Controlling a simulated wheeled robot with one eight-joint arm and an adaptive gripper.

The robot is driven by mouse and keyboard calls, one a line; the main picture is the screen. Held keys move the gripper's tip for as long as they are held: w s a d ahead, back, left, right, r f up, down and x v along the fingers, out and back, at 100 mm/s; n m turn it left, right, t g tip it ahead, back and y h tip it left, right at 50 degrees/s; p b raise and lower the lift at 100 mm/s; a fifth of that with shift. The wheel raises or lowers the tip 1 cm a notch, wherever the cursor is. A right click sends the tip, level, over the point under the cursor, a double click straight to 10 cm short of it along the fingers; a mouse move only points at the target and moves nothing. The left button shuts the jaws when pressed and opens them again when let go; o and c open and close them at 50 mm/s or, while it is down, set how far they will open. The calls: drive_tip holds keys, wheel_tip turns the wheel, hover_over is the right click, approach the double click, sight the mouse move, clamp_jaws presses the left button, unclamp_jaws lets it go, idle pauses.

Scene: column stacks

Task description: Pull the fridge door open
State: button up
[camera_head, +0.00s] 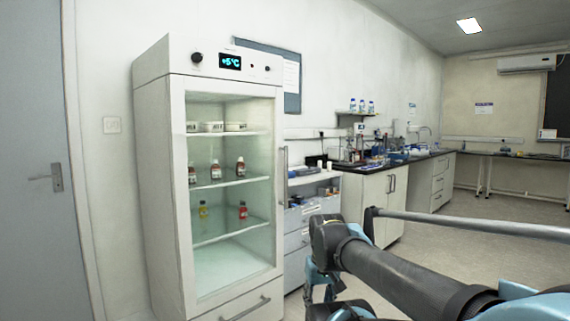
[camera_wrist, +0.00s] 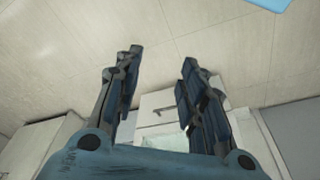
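The fridge (camera_head: 163,120) is a tall white cabinet on the left in the head view, with a lit temperature display at its top. Its glass door (camera_head: 232,262) looks closed. A long vertical handle (camera_head: 281,190) runs along the door's right edge. In the wrist view, my gripper (camera_wrist: 160,66) has its two fingers spread apart with nothing between them. Beyond the fingers, a pale front with a small dark handle (camera_wrist: 163,107) shows, likely the fridge's lower drawer. In the head view, my arm is to the right of the fridge, and its end is partly hidden at the bottom edge.
Grey drawers (camera_head: 298,240) stand directly right of the fridge. A white bench with a dark top (camera_head: 400,165) continues behind. A grey room door (camera_head: 40,230) is at the left. Floor (camera_head: 480,208) is open to the right. Bottles and boxes sit on the fridge shelves.

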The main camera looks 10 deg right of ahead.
drive_tip(key=w+a+r+m+t+y, duration=0.35)
drive_tip(key=w+r+m, duration=0.45)
drive_tip(key=w, duration=0.6)
drive_tip(key=w+a+r+m+t+y, duration=0.2)
drive_tip(key=w+a+r+m+y, duration=0.25)
drive_tip(key=w+r, duration=0.75)
drive_tip(key=m+t, duration=0.9)
drive_tip(key=m, duration=1)
approach(287, 159)
drive_tip(key=x, duration=1.1)
drive_tip(key=shift+w+f, duration=0.1)
drive_tip(key=shift+w, duration=0.1)
clamp_jaws()
